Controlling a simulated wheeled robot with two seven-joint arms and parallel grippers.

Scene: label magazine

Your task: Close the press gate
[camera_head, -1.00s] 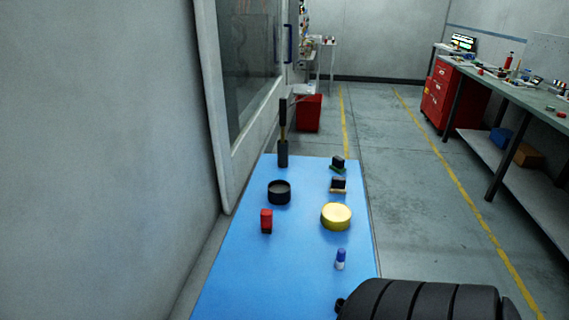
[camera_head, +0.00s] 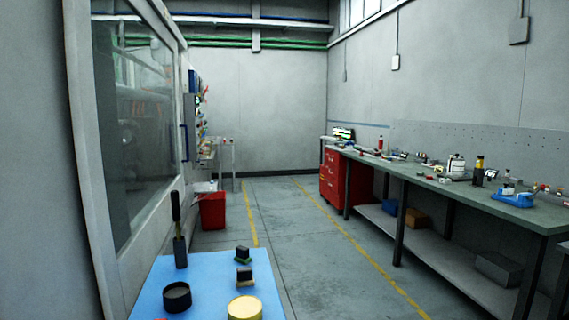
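The press gate appears to be the large framed glass panel (camera_head: 130,120) on the left, in a grey machine wall. A dark blue vertical handle (camera_head: 184,143) is at its right edge. I cannot tell whether the gate is fully shut. Neither of my grippers is in the head view, so no contact with the gate shows.
A blue-topped table (camera_head: 210,268) stands in front, holding a black-handled tool (camera_head: 179,232), a black round cup (camera_head: 177,298), a yellow round tin (camera_head: 245,309) and small dark blocks. A red bin (camera_head: 212,211) is behind. A long workbench (camera_head: 450,190) lines the right; the floor between is clear.

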